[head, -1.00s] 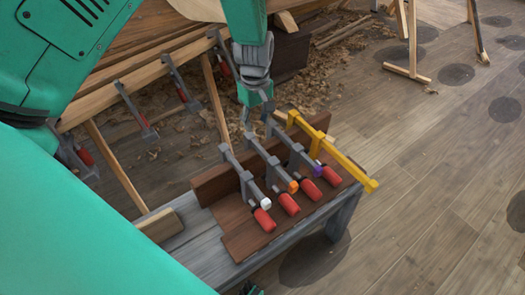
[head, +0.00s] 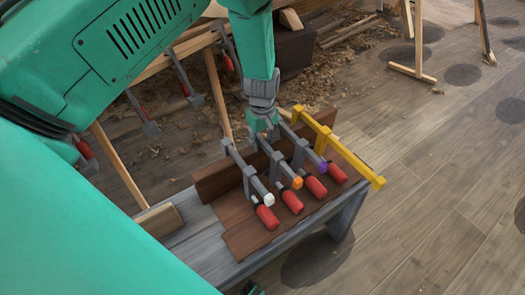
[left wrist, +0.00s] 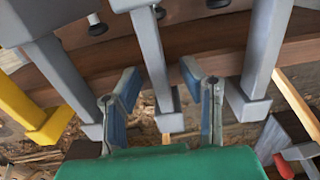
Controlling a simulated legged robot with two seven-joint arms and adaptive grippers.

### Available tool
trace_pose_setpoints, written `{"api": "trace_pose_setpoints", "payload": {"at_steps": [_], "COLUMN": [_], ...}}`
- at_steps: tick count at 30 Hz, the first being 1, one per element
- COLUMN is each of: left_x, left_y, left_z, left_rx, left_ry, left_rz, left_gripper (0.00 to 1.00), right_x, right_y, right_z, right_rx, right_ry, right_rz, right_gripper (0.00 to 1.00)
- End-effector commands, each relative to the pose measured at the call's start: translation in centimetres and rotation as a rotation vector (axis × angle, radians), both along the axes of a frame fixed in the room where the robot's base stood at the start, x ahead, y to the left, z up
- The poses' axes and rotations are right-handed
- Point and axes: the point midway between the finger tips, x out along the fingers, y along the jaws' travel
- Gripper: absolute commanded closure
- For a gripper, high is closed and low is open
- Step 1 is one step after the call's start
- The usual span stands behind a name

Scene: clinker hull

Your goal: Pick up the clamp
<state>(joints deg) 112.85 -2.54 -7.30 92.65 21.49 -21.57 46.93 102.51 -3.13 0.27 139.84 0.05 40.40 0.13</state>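Three grey clamps with red handles lie side by side across a brown wooden rack, told apart by a white-tipped end (head: 268,199), an orange-tipped end (head: 297,183) and a purple-tipped end (head: 321,167). A yellow clamp (head: 345,153) lies at their right. My left gripper (head: 263,128) is at the far end of the orange-tipped clamp. In the left wrist view my left gripper (left wrist: 163,82) is open, its fingers on either side of a grey clamp bar (left wrist: 155,62), apparently the orange-tipped one. I see gaps between bar and fingers.
The rack (head: 245,240) sits on a grey bench (head: 195,243). More clamps hang from a wooden rail (head: 150,75) behind at the left. Neighbouring bars stand close to both fingers. Wood shavings lie behind; open plank floor (head: 430,200) is at the right.

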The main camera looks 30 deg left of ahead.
Motion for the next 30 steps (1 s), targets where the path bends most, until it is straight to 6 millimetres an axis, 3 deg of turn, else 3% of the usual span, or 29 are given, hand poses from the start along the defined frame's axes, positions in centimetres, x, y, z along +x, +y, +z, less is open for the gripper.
{"api": "trace_pose_setpoints", "payload": {"at_steps": [2, 5, 6, 20, 30], "left_x": [0.0, 0.0, 0.0, 0.1, 0.1], "left_y": [0.0, 0.0, 0.0, 0.0, 0.1], "left_z": [0.1, 0.1, 0.1, 0.6, 4.9], "left_rx": [0.000, 0.000, 0.000, 0.001, 0.001], "left_ry": [0.000, 0.000, 0.000, -0.004, -0.005], "left_rz": [0.000, 0.000, 0.000, 0.000, 0.000], "left_gripper": [0.64, 0.95, 1.00, 1.00, 1.00], "right_x": [0.0, 0.0, 0.0, 0.0, 0.0], "right_y": [0.0, 0.0, 0.0, 0.0, 0.0], "right_z": [0.0, 0.0, 0.0, 0.2, 1.3], "right_rx": [0.000, 0.000, 0.000, 0.000, 0.000], "right_ry": [0.000, 0.000, 0.000, 0.000, 0.000], "right_rz": [0.000, 0.000, 0.000, 0.000, 0.000], "right_gripper": [0.60, 0.60, 0.60, 0.60, 0.60]}}
